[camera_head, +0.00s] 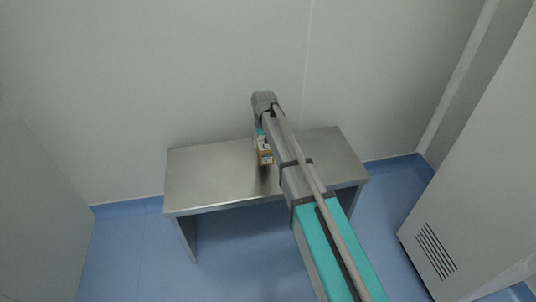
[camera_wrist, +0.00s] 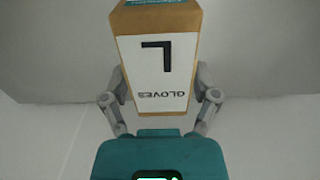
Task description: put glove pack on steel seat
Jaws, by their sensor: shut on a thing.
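The glove pack (camera_wrist: 157,70) is a brown box with a white label reading "GLOVES" and a large "L". In the wrist view it is between the two grey fingers of my gripper (camera_wrist: 160,98), which is shut on it. In the head view the glove pack (camera_head: 264,157) shows below the end of my arm, over the middle of the steel seat (camera_head: 210,178). The seat is a grey metal bench against the back wall. I cannot tell if the pack touches the seat top.
The seat top is bare on both sides of the pack. A pale wall stands right behind the seat. A white cabinet (camera_head: 470,210) with a vent grille stands at the right. The blue floor (camera_head: 120,250) is clear in front and to the left.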

